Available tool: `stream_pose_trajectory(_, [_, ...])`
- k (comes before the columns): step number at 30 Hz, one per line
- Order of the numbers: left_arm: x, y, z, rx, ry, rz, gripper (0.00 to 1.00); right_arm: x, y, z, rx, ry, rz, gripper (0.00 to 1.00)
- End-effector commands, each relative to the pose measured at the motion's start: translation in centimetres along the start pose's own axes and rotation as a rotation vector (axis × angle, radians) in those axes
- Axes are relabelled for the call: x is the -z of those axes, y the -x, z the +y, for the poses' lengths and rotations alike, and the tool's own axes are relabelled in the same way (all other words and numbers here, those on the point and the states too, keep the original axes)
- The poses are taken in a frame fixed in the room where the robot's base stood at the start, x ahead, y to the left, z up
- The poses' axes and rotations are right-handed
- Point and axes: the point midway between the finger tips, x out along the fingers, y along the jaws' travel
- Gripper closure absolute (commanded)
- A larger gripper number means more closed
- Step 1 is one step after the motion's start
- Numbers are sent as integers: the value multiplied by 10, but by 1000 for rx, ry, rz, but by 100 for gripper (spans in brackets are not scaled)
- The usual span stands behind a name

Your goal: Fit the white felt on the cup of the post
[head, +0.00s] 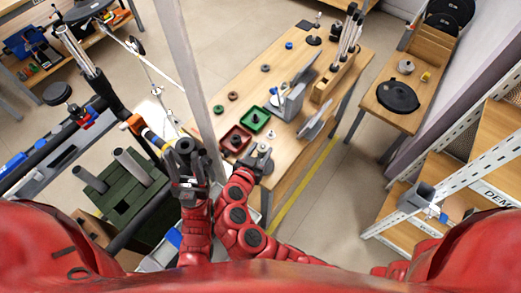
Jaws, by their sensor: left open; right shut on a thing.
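My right gripper (260,157) is at the near edge of the wooden table, to the right of the red tray. It is shut on a small pale piece (263,148), which I take for the white felt; the fingers hide most of it. A small light-coloured upright piece (271,132) stands on the table just beyond this gripper. It may be the post with the cup, but it is too small to tell.
The wooden table (300,67) holds a red tray (224,134), a green tray (246,124), several small rings, grey upright fixtures (290,104) and a wooden tool block (326,90). A pale column (187,75) rises at the table's left. Shelving stands at the right.

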Motion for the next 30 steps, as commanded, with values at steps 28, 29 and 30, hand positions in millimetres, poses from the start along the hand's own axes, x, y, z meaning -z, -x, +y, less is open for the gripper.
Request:
stream_pose_trajectory(28, [-5,28,1,0,0,0,50,-16,-7,0,0,1,0,44])
stream_pose_trajectory(29, [-5,28,1,0,0,0,50,-16,-7,0,0,1,0,39])
stream_pose_trajectory(30, [-5,28,1,0,0,0,50,-16,-7,0,0,1,0,32])
